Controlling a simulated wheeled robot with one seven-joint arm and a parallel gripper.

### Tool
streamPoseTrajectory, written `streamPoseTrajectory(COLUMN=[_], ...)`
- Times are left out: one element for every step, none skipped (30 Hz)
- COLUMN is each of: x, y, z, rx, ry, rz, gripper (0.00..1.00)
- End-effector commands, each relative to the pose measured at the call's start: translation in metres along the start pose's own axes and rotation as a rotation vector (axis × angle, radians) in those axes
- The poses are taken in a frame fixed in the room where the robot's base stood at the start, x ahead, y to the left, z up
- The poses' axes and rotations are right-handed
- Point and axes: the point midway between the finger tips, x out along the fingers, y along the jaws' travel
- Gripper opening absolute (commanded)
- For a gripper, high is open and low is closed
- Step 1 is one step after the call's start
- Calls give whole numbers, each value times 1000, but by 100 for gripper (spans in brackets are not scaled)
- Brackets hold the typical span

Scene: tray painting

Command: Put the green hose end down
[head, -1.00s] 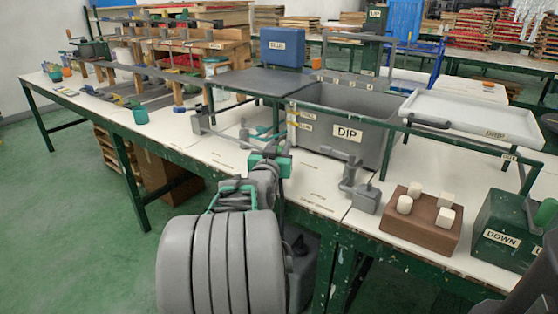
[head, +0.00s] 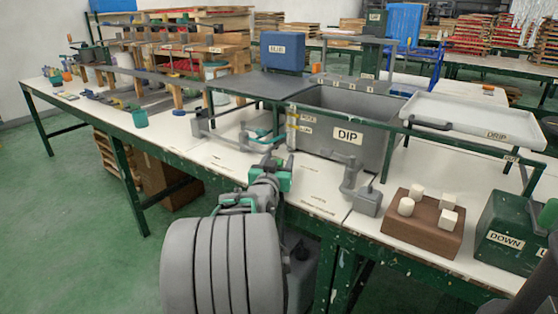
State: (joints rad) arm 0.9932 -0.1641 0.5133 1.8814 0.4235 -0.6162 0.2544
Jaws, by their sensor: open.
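A teal-green hose end (head: 262,134) with a grey hose lies low over the white bench top, left of the grey DIP tank (head: 345,135). It appears to rest there, but its contact with the bench is too small to tell. My gripper (head: 273,164) is open, just in front of and below the hose end in the picture. A gap of white bench shows between them. My arm hides part of the bench's front edge, and I cannot see anything between the jaws.
A white DRIP tray (head: 475,118) stands right of the tank. A brown block with white pegs (head: 425,222) and a green DOWN box (head: 510,232) stand at the front right. A grey bracket (head: 365,200) stands before the tank. A teal cup (head: 140,118) is at left.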

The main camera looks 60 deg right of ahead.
Motion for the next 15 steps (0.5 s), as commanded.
streamPoseTrajectory(x=[0, 0, 0, 0, -3, -9, -15, -22, -32, -40, -48, -59, -68, -75, -85], y=[0, 0, 0, 0, 0, -1, -1, -1, -2, -2, -2, -2, -2, -2, -2], z=[0, -1, -4, -6, -6, -5, -5, -5, -6, -6, -6, -6, -6, -5, -5], rx=[0, 0, 0, 0, 0, 0, 0, -1, 0, -1, 1, 0, 0, 0, 0], ry=[0, 0, 0, 0, 0, 0, 0, 0, 1, 2, 2, 2, 2, 1, 1], rz=[0, 0, 0, 0, -1, -2, -2, -2, -4, -4, -5, -5, -5, -5, -5], gripper=[52, 52, 52, 52, 52, 52, 52, 52, 52, 52, 52, 52, 52, 52, 52])
